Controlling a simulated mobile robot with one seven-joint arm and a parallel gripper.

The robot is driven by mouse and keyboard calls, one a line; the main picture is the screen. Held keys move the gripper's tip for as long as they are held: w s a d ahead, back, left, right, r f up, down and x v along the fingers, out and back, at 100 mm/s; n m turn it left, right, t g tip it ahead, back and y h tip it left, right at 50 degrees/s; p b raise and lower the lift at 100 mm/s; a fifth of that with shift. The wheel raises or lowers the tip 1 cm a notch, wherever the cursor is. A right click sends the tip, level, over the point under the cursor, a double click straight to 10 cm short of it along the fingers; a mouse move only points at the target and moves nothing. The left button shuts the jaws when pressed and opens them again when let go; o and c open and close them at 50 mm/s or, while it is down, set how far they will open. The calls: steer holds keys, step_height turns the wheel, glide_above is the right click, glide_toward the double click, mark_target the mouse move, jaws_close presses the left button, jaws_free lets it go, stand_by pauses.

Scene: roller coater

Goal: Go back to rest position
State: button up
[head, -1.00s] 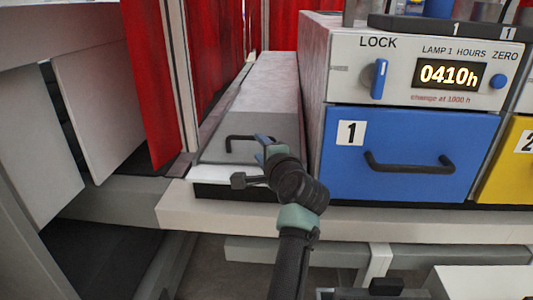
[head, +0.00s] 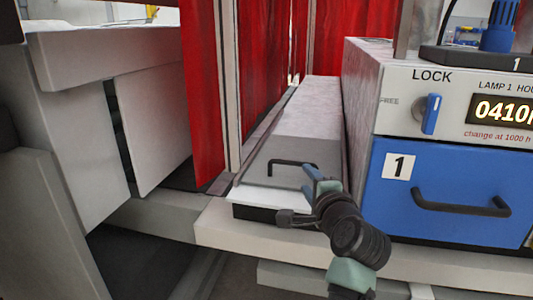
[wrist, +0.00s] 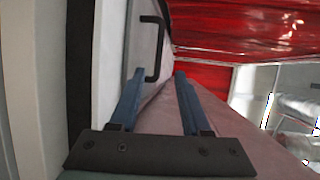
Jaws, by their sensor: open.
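My gripper (head: 316,181) is in front of the low grey-topped unit (head: 299,148), close to its black bar handle (head: 292,163). In the wrist view the two blue fingers of my gripper (wrist: 157,90) are spread apart, with nothing held between them. The black handle (wrist: 155,48) shows there beyond the fingertips, apart from them as far as I can see. My arm reaches up from the bottom edge of the head view, and its base is out of the picture.
The blue drawer (head: 440,205) marked 1 is right of my arm, with a LOCK knob (head: 431,114) and lamp-hours display (head: 500,110) above. Red curtains (head: 262,80) hang behind. Pale panels (head: 70,130) stand at left. A beige ledge (head: 225,225) runs below the unit.

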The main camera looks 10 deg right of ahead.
steer(key=s+a+r+n+t+h+p, duration=0.1)
steer(key=s+a+r+n+t+p, duration=0.3)
steer(key=r, duration=0.8)
steer(key=s+a+r+n+t+p, duration=0.15)
steer(key=s+a+r+n, duration=0.35)
steer(key=r, duration=0.6)
steer(key=s+a+r+n+t+h+p, duration=0.15)
steer(key=s+a+r+n+p, duration=0.35)
steer(key=r, duration=0.7)
steer(key=s+a+r+n+t+y, duration=0.1)
steer(key=s+r+n+t, duration=0.1)
steer(key=s+r, duration=0.2)
steer(key=s+a+r+n+t+y, duration=0.1)
steer(key=s+r, duration=0.3)
steer(key=s, duration=0.5)
steer(key=shift+a+r+n+t, duration=0.25)
steer(key=shift+a+n+t, duration=0.45)
steer(key=shift+n, duration=0.1)
steer(key=shift+y, duration=0.25)
